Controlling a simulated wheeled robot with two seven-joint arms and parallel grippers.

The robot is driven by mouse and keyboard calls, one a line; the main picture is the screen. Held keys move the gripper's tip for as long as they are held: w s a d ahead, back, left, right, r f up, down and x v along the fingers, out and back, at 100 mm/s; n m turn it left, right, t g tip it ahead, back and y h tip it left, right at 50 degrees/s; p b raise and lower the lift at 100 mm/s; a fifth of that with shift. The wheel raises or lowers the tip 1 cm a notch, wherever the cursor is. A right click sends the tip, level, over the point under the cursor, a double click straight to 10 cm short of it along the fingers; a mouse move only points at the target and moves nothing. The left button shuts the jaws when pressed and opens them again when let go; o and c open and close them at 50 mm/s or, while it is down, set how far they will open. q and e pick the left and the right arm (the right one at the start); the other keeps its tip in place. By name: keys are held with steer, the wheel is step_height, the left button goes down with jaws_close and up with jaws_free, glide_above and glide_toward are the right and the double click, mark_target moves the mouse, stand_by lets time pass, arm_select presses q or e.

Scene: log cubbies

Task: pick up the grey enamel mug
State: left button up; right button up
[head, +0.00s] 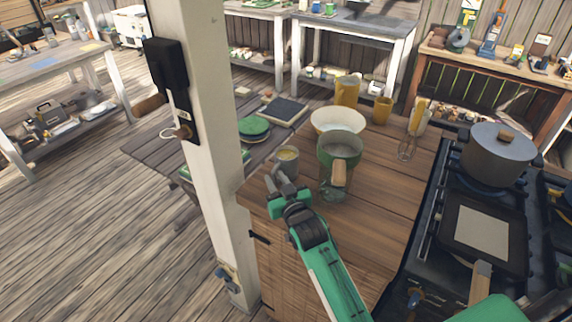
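The grey mug (289,154), with a yellowish inside, stands upright near the left corner of the wooden counter (383,213).
A green pan (341,146) with a wooden handle is close right of the mug, with a white bowl (337,119) behind. A white post (205,90) stands left of the counter. A stove with a grey pot (496,158) is right.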

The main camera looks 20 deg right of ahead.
jaws_close()
steer(key=shift+r, duration=0.1)
steer(key=shift+r, duration=0.1)
step_height(320, 180, up, 20)
steer(key=b, duration=0.1)
stand_by(0.4)
